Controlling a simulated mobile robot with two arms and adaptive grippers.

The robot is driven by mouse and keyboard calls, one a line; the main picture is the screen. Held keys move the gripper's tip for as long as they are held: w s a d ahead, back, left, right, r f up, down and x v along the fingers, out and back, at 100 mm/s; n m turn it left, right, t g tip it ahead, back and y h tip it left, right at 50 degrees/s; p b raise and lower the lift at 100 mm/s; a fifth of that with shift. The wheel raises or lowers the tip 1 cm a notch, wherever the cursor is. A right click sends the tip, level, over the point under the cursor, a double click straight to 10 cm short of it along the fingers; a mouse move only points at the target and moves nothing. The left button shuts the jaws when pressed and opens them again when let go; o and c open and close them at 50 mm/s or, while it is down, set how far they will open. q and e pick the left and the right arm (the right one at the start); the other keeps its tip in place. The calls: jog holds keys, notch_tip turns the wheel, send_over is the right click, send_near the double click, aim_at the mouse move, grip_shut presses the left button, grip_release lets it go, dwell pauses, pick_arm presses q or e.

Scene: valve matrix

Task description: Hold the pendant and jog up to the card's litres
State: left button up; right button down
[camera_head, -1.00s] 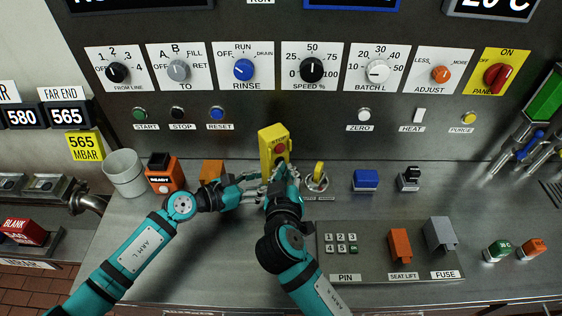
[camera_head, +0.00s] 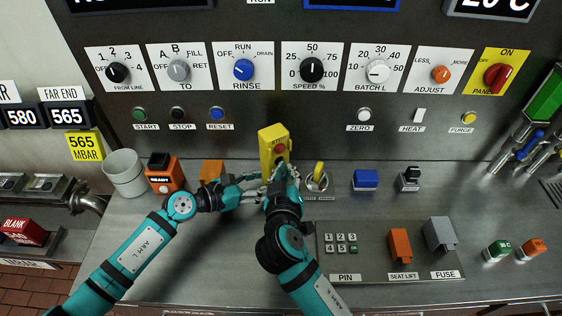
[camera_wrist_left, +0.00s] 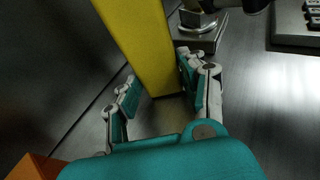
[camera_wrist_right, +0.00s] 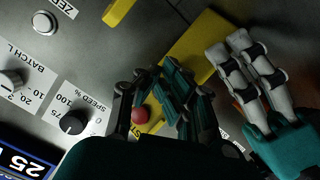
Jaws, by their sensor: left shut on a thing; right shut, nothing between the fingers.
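The yellow pendant (camera_head: 268,146) stands upright against the panel at the back of the bench, with a red stop button (camera_head: 279,149) on its face. My left gripper (camera_head: 262,184) is shut on the lower part of the pendant; in the left wrist view the yellow body (camera_wrist_left: 150,50) sits between its fingers. My right gripper (camera_head: 283,172) is shut and empty in front of the pendant's face, just below the red button. In the right wrist view the red button (camera_wrist_right: 140,115) shows beside its closed fingers (camera_wrist_right: 160,85). The right fingers hide any lower buttons. No card is identifiable.
The BATCH L dial (camera_head: 377,71) and SPEED dial (camera_head: 312,69) are on the panel above. A yellow-handled switch (camera_head: 318,174) stands close to the right of the grippers. An orange READY box (camera_head: 164,176) and a grey cup (camera_head: 124,172) stand left.

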jog(key=shift+s, duration=0.1)
dwell(0.7)
jog(key=shift+s+d, duration=0.5)
jog(key=shift+s, duration=0.2)
jog(key=shift+s, duration=0.1)
jog(key=shift+s+d+r, duration=0.1)
jog(key=shift+s+d, duration=0.6)
jog(key=shift+s, duration=0.3)
jog(key=shift+s+d, duration=0.65)
jog(key=shift+s, duration=0.35)
dwell(0.8)
jog(key=s+d, duration=0.2)
jog(key=s, duration=0.1)
jog(key=shift+s, duration=0.1)
dwell(0.4)
jog(key=w+a, duration=0.4)
jog(key=w, duration=0.3)
jog(key=shift+w+a, duration=0.3)
jog(key=shift+a, duration=0.05)
